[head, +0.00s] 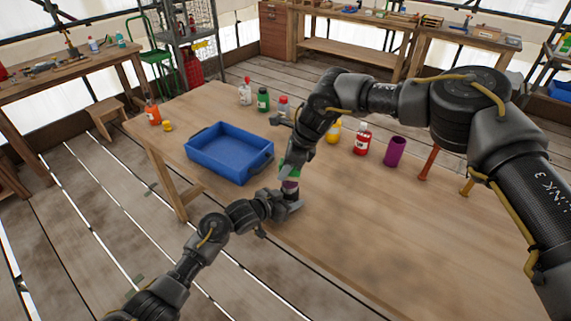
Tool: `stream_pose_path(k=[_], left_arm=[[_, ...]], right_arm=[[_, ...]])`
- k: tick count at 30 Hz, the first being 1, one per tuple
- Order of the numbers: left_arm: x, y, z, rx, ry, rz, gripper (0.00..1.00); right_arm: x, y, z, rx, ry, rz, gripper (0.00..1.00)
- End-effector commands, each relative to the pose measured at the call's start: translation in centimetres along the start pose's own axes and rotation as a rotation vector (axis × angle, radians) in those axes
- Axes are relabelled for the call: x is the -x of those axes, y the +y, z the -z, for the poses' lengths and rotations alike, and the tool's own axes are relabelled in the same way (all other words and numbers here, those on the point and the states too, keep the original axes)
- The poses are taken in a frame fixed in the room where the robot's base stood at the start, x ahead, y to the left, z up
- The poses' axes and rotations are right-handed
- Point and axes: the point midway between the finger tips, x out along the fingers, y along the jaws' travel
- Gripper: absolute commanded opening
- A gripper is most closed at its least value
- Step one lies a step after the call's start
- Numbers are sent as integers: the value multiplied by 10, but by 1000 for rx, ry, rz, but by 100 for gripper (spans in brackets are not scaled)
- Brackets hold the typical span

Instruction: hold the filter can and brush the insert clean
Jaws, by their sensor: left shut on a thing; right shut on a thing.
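My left gripper (288,205) is low at the table's front edge, shut around a small purple thing (290,186), which looks like the filter can. My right gripper (295,150) is just above it, pointing down, shut on a green thing (291,170) that looks like the brush. The green thing is right over the purple one and seems to meet it; the grippers hide most of both. I cannot make out the insert.
A blue tray (205,165) sits left of the grippers on the wooden table (340,230). Several bottles stand along the back, among them a red one (362,138) and a yellow one (333,132). A purple cylinder (394,152) stands right of them. The table's front right is clear.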

Motion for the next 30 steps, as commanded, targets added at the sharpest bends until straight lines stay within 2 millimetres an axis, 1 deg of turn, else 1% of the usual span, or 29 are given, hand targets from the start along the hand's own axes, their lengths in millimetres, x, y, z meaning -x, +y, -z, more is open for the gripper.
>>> stream_pose_path(k=[7,15,20,25,30], left_arm=[[0,0,1,0,1,0,27],[0,0,0,0,1,0,27],[0,0,0,-1,1,0,27],[0,0,0,-1,1,0,27],[0,0,0,-1,1,0,27]], right_arm=[[0,-2,-1,-1,0,0,14],[-2,-17,-2,-2,1,1,14],[-2,-21,-2,-1,0,1,14],[-3,-21,-2,-1,0,1,14],[-2,-15,-1,0,1,-1,14]])
